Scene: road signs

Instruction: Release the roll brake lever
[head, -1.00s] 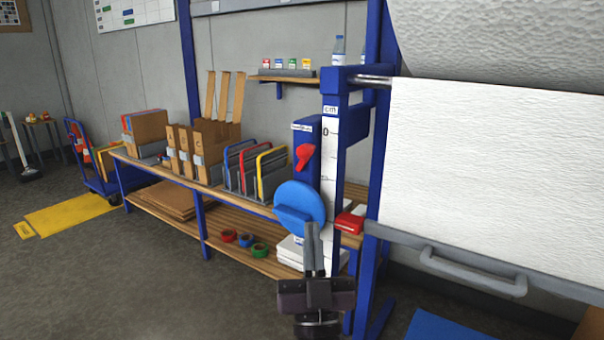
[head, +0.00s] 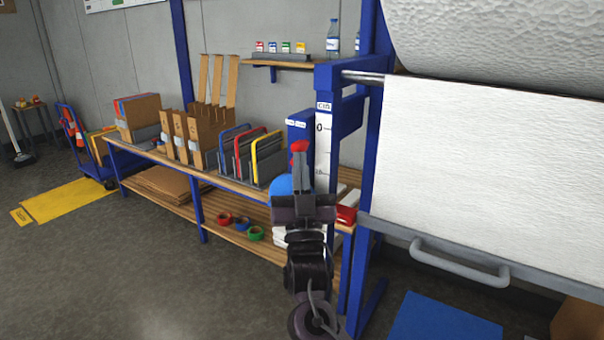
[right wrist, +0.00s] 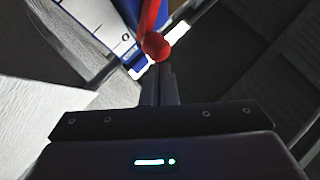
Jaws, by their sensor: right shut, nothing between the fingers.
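The red brake lever (head: 300,146) is on the blue housing (head: 299,128) of the roll stand's upright; in the head view my gripper hides most of it. In the right wrist view the lever (right wrist: 153,18) comes down from the top to a round red knob (right wrist: 156,46). My right gripper (head: 301,158) is shut and empty, its fingers pointing up at the lever. In the right wrist view its fingertips (right wrist: 161,70) are just below the knob; whether they touch it I cannot tell. A blue disc (head: 280,188) is partly hidden behind the gripper. My left gripper is not in view.
The large white roll (head: 490,40) and its hanging sheet (head: 475,170) fill the right side, above a grey handle (head: 455,266). A wooden bench (head: 165,166) with cartons and dividers stands to the left. The floor in front of it is clear.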

